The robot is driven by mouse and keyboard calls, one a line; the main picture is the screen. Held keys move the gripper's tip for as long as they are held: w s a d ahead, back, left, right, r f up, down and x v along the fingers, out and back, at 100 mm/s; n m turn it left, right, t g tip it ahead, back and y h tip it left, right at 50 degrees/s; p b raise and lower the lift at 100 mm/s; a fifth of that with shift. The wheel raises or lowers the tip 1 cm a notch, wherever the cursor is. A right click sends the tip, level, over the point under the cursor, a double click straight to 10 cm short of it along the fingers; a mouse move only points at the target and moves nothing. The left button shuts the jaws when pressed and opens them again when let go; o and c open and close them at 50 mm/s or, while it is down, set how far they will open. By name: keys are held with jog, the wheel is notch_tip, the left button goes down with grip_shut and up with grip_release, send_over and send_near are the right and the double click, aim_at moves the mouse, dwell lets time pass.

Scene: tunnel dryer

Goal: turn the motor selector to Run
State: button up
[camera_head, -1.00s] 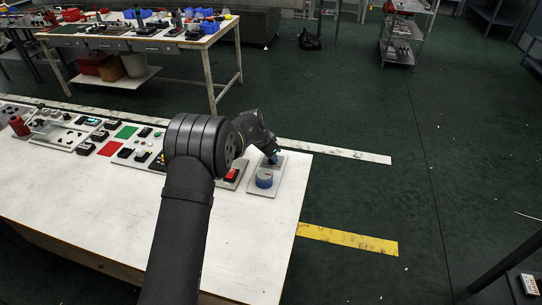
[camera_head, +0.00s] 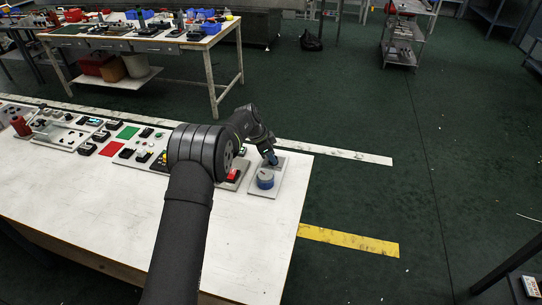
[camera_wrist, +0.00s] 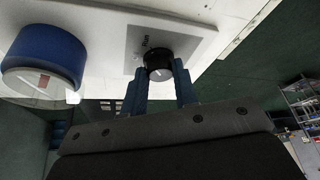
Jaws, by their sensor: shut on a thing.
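The motor selector (camera_wrist: 158,60) is a round black knob with a pale mark, on a grey plate (camera_wrist: 192,39) lettered "Run" in the wrist view. My gripper (camera_wrist: 160,75) has its two blue fingers on either side of the knob, shut on it. In the head view my gripper (camera_head: 271,160) is over the far part of the grey panel (camera_head: 258,188); the knob is hidden there. The exact angle of the pale mark against the lettering is hard to read.
A blue round dial (camera_head: 265,179) stands close in front of my gripper on the same panel, and shows large in the wrist view (camera_wrist: 45,55). A red-topped unit (camera_head: 233,175) lies left of it. The white table's (camera_head: 100,205) front is clear.

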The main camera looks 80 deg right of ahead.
jog(key=o, duration=1)
jog(key=v, duration=1.7)
jog(key=shift+r, duration=0.25)
jog(key=shift+d+f, duration=0.1)
jog(key=x, duration=1.7)
jog(key=shift+f, duration=0.15)
